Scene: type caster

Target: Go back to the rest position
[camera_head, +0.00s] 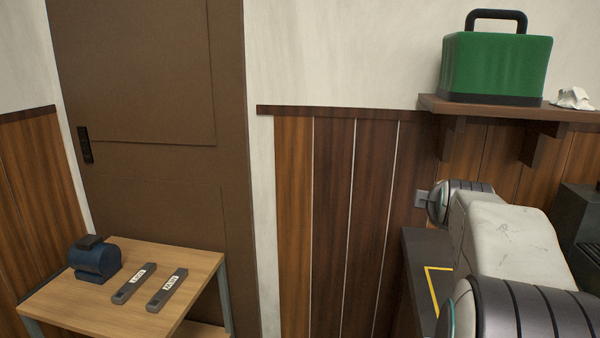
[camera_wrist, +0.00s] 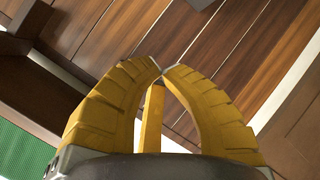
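My gripper (camera_wrist: 162,72) shows in the wrist view with yellow ribbed fingers. Their tips meet at the top, and I see nothing held between them. Another yellow finger part (camera_wrist: 152,118) stands behind the gap. In the head view my pale arm reaches in at the right, over a dark surface, and hides my gripper.
A wooden table (camera_head: 205,262) at lower left bears a blue device (camera_head: 95,263) and two labelled dark bars (camera_head: 135,283) (camera_head: 167,290). A wall shelf (camera_head: 480,107) holds a green case (camera_head: 495,65) and a crumpled white thing (camera_head: 573,98). A dark surface (camera_head: 418,262) carries yellow tape.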

